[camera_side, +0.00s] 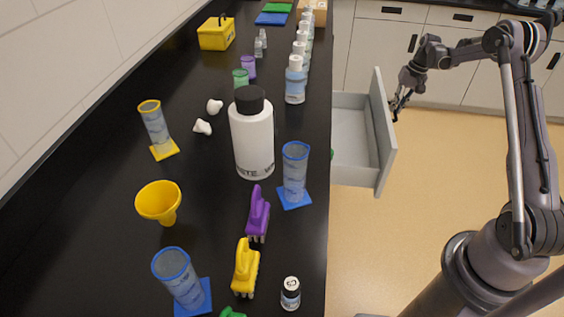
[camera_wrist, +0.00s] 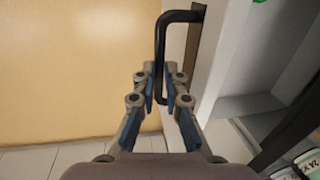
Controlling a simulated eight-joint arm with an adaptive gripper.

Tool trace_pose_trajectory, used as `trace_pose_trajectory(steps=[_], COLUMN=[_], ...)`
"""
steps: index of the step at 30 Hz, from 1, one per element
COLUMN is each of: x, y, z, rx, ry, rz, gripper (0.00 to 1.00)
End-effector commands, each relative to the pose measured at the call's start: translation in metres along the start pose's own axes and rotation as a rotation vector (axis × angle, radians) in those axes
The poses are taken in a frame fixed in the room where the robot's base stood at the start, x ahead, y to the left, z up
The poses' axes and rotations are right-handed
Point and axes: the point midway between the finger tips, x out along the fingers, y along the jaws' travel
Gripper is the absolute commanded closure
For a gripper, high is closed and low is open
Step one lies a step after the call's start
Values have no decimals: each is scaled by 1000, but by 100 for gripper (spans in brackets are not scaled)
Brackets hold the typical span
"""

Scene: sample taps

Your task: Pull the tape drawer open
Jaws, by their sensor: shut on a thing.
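The drawer (camera_side: 383,130) stands pulled out from under the black counter, its pale grey inside showing in the side view. In the wrist view its white front (camera_wrist: 210,62) is at the right, with a black bar handle (camera_wrist: 164,45) upright in the picture. My gripper (camera_side: 397,108) is at the outer face of the drawer front. In the wrist view my gripper (camera_wrist: 161,88) has its fingers on both sides of the handle's lower part and is shut on it. No tape is clearly visible; a small green bit (camera_side: 332,154) shows inside by the counter edge.
The black counter (camera_side: 110,215) carries a white bottle (camera_side: 252,140), blue cylinders, a yellow funnel (camera_side: 158,200), brushes and a row of small bottles. White cabinets (camera_side: 385,45) stand behind. The tan floor (camera_side: 440,165) in front of the drawer is clear.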

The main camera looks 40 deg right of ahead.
Motion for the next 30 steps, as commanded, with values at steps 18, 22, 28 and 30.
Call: trace_pose_trajectory(steps=[18,22,28,30], x=[-18,-18,-18,-18], y=[97,97,96,96], z=[1,1,1,1], rx=[0,0,0,0], ry=[2,2,1,1], rz=[1,2,1,1], gripper=[100,100,66,66])
